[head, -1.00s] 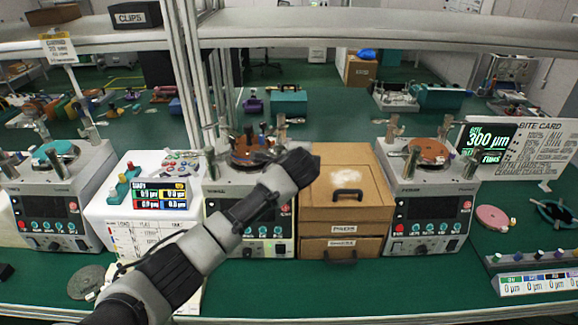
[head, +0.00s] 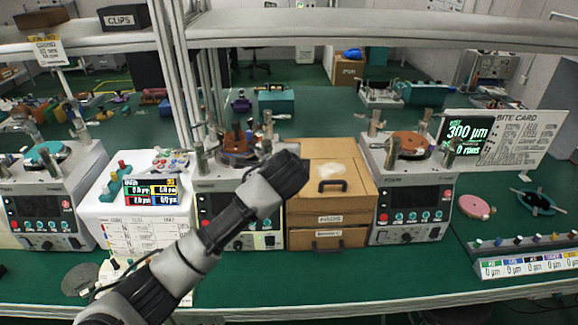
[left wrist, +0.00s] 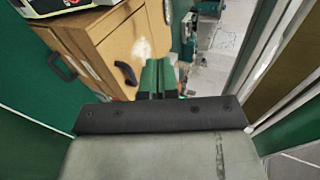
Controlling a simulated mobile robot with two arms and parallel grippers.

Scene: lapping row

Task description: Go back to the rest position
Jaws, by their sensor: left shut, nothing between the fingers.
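My left arm reaches in from the lower left of the head view, and its dark wrist end stands in front of the middle machine and the wooden box. The fingers are hidden behind the wrist there. In the left wrist view my left gripper (left wrist: 158,80) shows its two fingers together, with nothing seen between them. The wooden drawer box (head: 328,200) lies beyond the fingers; it also shows at the upper left of the left wrist view (left wrist: 105,38). My right gripper is not in view.
Lapping machines (head: 412,190) stand along the green bench (head: 330,275), with a white display unit (head: 118,225) between two of them. A shelf (head: 400,28) on posts crosses above. A pink disc (head: 474,207) and a row of labelled gauges (head: 530,262) lie at right.

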